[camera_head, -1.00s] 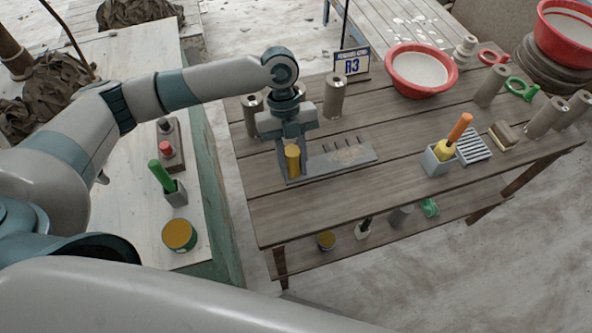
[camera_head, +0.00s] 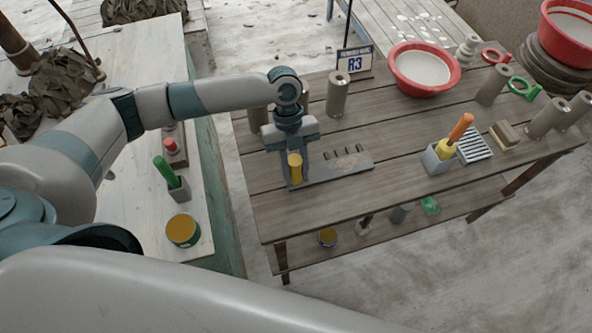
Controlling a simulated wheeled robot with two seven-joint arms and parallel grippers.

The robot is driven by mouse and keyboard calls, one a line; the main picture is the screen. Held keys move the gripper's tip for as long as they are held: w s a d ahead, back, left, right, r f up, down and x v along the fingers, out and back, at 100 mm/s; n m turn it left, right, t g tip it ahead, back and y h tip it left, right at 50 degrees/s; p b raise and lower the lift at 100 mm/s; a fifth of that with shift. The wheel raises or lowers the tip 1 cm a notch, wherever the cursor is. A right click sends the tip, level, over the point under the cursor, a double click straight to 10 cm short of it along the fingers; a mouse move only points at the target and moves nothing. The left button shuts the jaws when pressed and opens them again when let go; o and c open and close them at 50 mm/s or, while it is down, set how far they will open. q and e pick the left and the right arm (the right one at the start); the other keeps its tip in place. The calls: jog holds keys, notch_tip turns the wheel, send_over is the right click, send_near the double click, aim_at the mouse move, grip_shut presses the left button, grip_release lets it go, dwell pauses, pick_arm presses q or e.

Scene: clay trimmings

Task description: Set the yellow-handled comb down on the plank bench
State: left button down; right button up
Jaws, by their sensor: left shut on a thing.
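My left gripper (camera_head: 294,176) is low over the left part of the plank bench (camera_head: 350,199). It is shut on the yellow handle (camera_head: 295,166) of the comb, which stands about upright between the fingers. A flat grey piece with dark slots along its far edge (camera_head: 345,167) stretches right from the gripper, at or just above the planks. I cannot tell whether it belongs to the comb or whether it touches the bench. My right gripper is not in view.
Clay cylinders (camera_head: 338,94) and the R3 sign (camera_head: 354,63) stand behind the gripper. A red basin (camera_head: 424,69) is at the back. A grey cup (camera_head: 437,159) with an orange-handled tool stands right. The bench front is clear.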

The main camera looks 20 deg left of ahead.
aim_at(294, 156)
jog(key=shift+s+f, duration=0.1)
pick_arm(q)
jog(key=c, duration=1.4)
grip_release()
jog(key=shift+f, duration=0.1)
jog(key=shift+w+a+r, duration=0.1)
jog(key=shift+w+r, duration=0.05)
jog(key=shift+r, duration=0.4)
jog(key=b+v, duration=0.1)
jog(key=v, duration=0.2)
jog(key=shift+w+a+r+b, duration=0.1)
jog(key=shift+w+r+b, duration=0.1)
jog(key=shift+b, duration=0.15)
jog(key=b+v, duration=0.1)
jog(key=v, duration=0.5)
jog(key=shift+r+b, duration=0.2)
jog(key=shift+b, duration=0.1)
jog(key=shift+w+a+r, duration=0.15)
jog(key=shift+a+r, duration=0.05)
jog(key=shift+r, duration=0.35)
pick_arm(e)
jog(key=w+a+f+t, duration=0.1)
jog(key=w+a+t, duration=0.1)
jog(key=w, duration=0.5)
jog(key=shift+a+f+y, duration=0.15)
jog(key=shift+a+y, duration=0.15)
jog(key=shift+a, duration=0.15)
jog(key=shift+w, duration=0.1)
